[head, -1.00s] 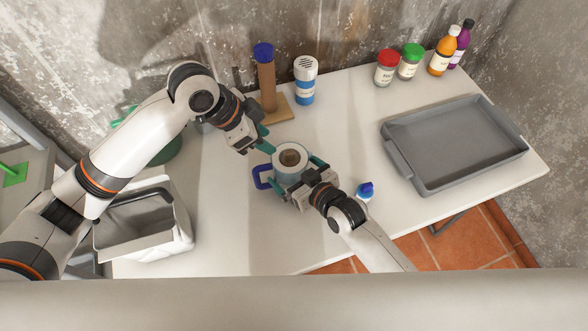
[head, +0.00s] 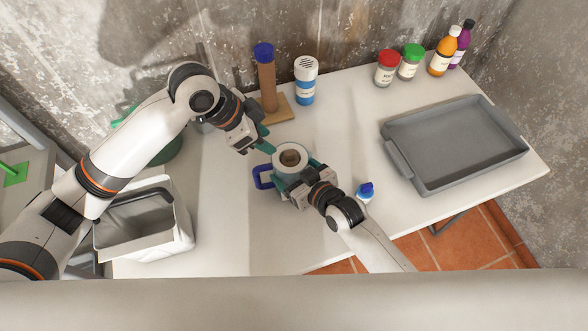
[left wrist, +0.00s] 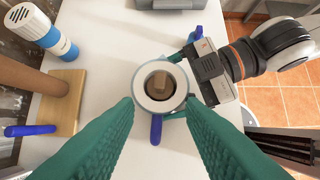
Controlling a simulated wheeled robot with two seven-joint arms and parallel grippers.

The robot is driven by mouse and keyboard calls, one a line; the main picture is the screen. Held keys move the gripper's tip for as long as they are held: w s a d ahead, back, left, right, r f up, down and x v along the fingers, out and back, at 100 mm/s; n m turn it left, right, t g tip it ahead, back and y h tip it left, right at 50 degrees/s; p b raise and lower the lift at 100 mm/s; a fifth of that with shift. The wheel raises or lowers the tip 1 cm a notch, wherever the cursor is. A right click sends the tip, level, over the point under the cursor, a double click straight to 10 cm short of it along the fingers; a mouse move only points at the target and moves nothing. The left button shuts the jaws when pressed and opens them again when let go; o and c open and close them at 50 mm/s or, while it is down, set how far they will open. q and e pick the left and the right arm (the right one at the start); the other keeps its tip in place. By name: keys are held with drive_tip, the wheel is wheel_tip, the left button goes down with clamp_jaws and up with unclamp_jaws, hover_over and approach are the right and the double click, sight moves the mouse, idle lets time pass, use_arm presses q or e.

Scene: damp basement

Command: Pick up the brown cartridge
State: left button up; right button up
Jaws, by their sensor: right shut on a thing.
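The brown cartridge (head: 290,157) appears to stand inside a round white-rimmed cup (head: 278,158) with a blue handle; only its top shows. It also shows in the left wrist view (left wrist: 160,82), in the middle of the cup's opening. My right gripper (head: 300,172) is shut on the cup from the near right side. My left gripper (head: 266,139) is at the cup's upper left in the head view, pointing toward it. In the left wrist view its two green fingers are spread, with the cup beyond the gap and nothing between them.
A brown post with a blue top (head: 267,80) on a wooden base and a white-blue canister (head: 305,82) stand behind. A grey tray (head: 395,163) lies at right; several jars and bottles stand behind it. A small blue-capped bottle (head: 365,190) is beside my right gripper. A white bin (head: 181,238) is at left.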

use_arm(q)
drive_tip(key=shift+o, duration=1.4)
wheel_tip(320, 180, up, 4)
drive_tip(key=r+n+g+y, duration=0.15)
drive_tip(key=n+y, duration=0.45)
drive_tip(key=n, duration=1.1)
hover_over(290, 152)
drive_tip(key=f, duration=0.7)
drive_tip(key=shift+w+f, duration=0.25)
drive_tip(key=shift+s+f, duration=0.2)
drive_tip(key=shift+f, duration=2.5)
drive_tip(key=shift+c, duration=0.3)
clamp_jaws()
